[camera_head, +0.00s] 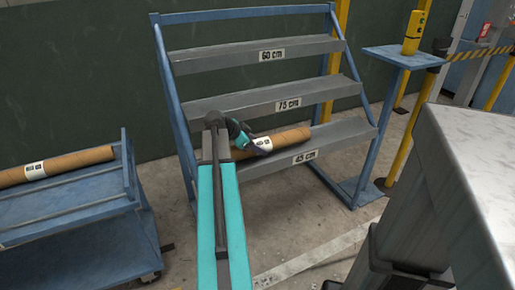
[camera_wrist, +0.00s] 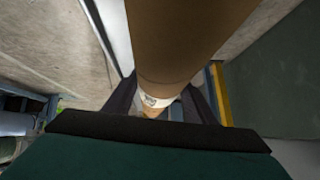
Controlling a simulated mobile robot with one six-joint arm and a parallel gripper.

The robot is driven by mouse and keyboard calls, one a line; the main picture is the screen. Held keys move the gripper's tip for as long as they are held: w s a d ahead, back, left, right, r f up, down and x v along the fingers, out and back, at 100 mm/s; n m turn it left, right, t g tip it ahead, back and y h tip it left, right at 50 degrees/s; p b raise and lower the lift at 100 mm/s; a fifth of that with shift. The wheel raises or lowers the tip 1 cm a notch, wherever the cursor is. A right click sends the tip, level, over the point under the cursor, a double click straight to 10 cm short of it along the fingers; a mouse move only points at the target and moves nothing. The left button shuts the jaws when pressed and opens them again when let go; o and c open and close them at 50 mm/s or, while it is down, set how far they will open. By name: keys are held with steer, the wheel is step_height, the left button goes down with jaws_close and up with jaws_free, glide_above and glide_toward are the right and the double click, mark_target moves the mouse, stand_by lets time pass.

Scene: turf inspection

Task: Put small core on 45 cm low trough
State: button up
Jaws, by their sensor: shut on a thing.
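The small core (camera_head: 290,137) is a brown cardboard tube with a white label. It lies lengthwise along the 45 cm low trough (camera_head: 346,137), the lowest grey shelf of the blue rack. I cannot tell whether it rests in the trough or hangs just above it. My gripper (camera_head: 256,149) is shut on the core near its labelled left part. In the wrist view the core (camera_wrist: 188,40) runs between the two dark fingers of my gripper (camera_wrist: 160,103), with the label just past them. My arm hides the left part of the trough.
Above are the 75 cm trough (camera_head: 230,104) and the 60 cm trough (camera_head: 215,60), both empty. A longer labelled tube (camera_head: 80,160) lies on a blue cart (camera_head: 75,210) at left. A blue stand (camera_head: 400,57) with a yellow device is at right. A grey cabinet (camera_head: 480,150) fills the right foreground.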

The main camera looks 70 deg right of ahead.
steer(key=shift+f, duration=0.35)
steer(key=shift+f, duration=0.15)
steer(key=o, duration=1.5)
steer(key=shift+r, duration=0.2)
steer(key=p+v, duration=0.1)
steer(key=v, duration=1.1)
